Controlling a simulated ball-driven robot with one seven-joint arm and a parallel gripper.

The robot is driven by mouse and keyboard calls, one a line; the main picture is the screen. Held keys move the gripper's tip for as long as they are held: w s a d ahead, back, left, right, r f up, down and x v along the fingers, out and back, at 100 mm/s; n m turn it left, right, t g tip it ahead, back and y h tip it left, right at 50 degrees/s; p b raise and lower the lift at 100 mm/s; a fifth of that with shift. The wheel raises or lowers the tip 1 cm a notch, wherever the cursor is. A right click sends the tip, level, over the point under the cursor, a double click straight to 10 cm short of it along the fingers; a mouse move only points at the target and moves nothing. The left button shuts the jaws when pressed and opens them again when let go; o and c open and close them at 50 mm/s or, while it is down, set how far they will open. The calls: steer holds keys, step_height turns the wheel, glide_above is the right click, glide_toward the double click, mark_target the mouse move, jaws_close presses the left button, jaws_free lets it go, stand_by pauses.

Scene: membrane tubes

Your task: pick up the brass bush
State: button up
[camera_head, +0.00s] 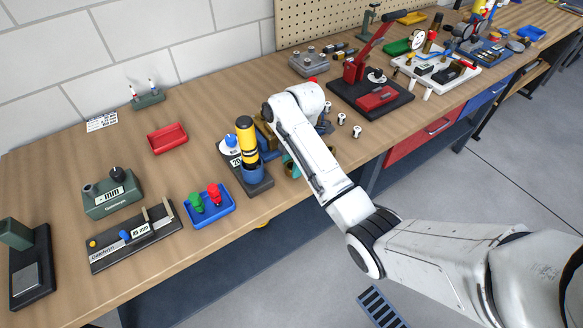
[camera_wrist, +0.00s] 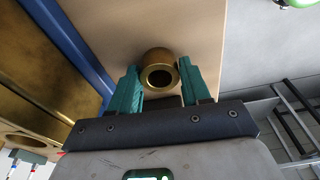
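The brass bush (camera_wrist: 160,68) is a short, gold-coloured ring with a dark hole facing the wrist camera. It sits between the tips of my gripper's teal fingers (camera_wrist: 158,74), over the pale wood bench top. The fingers are spread on either side of it, and I see no clear grip on it. In the head view my gripper (camera_head: 289,166) shows only as bits of teal beside my forearm, near the bench's front edge. The bush is hidden there by my arm.
A black-and-yellow cylinder in a blue holder (camera_head: 252,172) stands just left of my gripper. A blue tray (camera_head: 226,213) with green and red pieces lies further left. Small white-topped parts (camera_head: 341,118) and a red press (camera_head: 356,70) stand to the right.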

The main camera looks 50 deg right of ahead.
steer(key=c, duration=0.8)
steer(key=shift+r+p, duration=2.6)
steer(key=shift+r, duration=2.45)
